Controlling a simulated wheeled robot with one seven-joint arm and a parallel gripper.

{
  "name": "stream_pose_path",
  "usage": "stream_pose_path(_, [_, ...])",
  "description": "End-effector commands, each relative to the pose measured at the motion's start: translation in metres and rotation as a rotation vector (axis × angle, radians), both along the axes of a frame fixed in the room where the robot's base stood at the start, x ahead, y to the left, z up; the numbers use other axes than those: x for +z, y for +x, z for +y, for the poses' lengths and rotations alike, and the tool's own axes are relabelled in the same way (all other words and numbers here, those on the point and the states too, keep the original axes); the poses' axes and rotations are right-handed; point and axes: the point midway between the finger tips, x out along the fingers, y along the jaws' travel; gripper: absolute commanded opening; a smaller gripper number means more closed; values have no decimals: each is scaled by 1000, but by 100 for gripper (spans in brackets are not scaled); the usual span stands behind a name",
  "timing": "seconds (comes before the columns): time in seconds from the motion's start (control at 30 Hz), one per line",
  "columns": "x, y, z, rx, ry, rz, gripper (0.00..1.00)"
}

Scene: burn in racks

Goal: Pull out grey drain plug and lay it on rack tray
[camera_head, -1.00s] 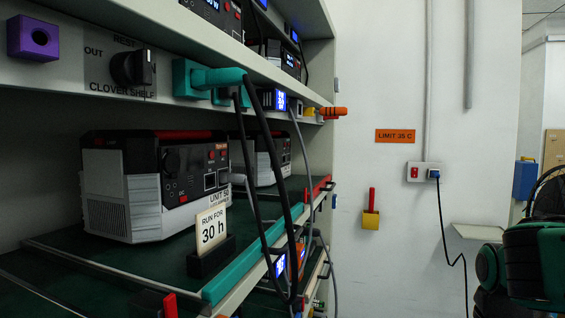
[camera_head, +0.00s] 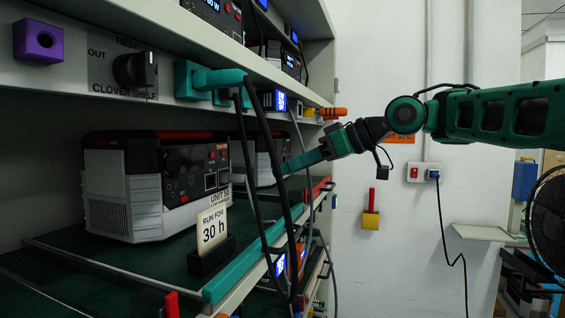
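My gripper (camera_head: 286,167) reaches in from the right, with its teal fingers pointing left toward the shelf opening, behind the hanging black cables. Its fingertips are close to the second unit at the back. I cannot tell whether the fingers are open or shut. A small pale grey piece (camera_head: 239,178) shows at the right front of the front power unit (camera_head: 145,190); I cannot tell for sure whether it is the grey drain plug. A gap shows between it and my fingertips in the picture. The green rack tray (camera_head: 100,258) lies under the units.
Black cables (camera_head: 268,190) hang from a teal plug (camera_head: 208,80) across the shelf front. A "30 h" sign (camera_head: 211,228) stands at the tray's front. A teal edge strip (camera_head: 235,280), an orange plug (camera_head: 332,112) and a yellow wall holder (camera_head: 371,219) are nearby.

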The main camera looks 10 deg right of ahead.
Motion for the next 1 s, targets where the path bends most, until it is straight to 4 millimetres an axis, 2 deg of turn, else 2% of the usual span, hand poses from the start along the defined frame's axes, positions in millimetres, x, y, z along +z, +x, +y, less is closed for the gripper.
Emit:
stream_pose_path(0.1, [16,-4,14,71,10,-44,39])
stream_pose_path(0.27, [20,-5,26,102,17,-60,39])
stream_pose_path(0.8, [-12,36,88,102,16,-57,39])
stream_pose_path(1.0, [-18,45,100,100,16,-58,39])
